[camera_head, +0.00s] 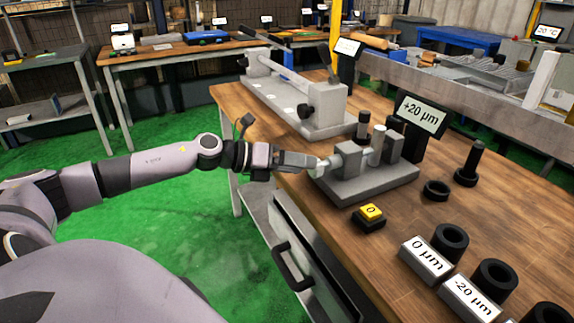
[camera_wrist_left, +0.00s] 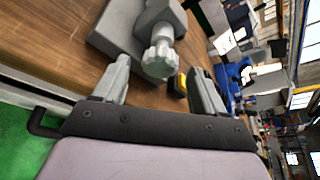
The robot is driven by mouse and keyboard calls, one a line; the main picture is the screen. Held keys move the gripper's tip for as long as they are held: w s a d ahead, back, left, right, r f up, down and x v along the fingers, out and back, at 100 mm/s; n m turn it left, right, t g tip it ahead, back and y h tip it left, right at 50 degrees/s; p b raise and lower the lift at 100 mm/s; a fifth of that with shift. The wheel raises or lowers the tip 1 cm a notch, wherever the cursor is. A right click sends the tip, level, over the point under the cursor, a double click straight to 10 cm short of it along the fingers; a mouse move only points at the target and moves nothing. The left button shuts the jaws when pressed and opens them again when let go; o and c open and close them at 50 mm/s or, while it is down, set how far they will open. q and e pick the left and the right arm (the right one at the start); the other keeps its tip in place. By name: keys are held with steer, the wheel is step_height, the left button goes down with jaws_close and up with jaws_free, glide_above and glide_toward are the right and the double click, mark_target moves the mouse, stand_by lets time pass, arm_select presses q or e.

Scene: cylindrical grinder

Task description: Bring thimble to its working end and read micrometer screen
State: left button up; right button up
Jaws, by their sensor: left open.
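The micrometer (camera_head: 367,178) is a grey bench fixture with upright posts on the wooden table. Its thimble (camera_head: 324,167) is a light grey fluted knob at the left end. In the left wrist view the thimble (camera_wrist_left: 158,62) sits between and just beyond the fingertips. My left gripper (camera_head: 312,163) is open around or just short of the thimble; I cannot tell whether a finger touches it. The screen (camera_head: 421,114) behind the micrometer reads +20 µm. My right gripper is not in view.
A yellow button marked 0 (camera_head: 371,212) stands in front of the micrometer. Blocks labelled 0 µm (camera_head: 426,258) and -20 µm (camera_head: 470,298) with black rings lie at the front right. A larger grey fixture (camera_head: 295,95) stands behind. A drawer handle (camera_head: 292,266) juts from the table's front.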

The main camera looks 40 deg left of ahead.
arm_select(q)
steer(key=v, duration=0.2)
steer(key=shift+s+a+r, duration=0.1)
steer(key=shift+s+a, duration=0.05)
steer(key=shift+s, duration=0.1)
stand_by(1.3)
steer(key=shift+s+a, duration=0.1)
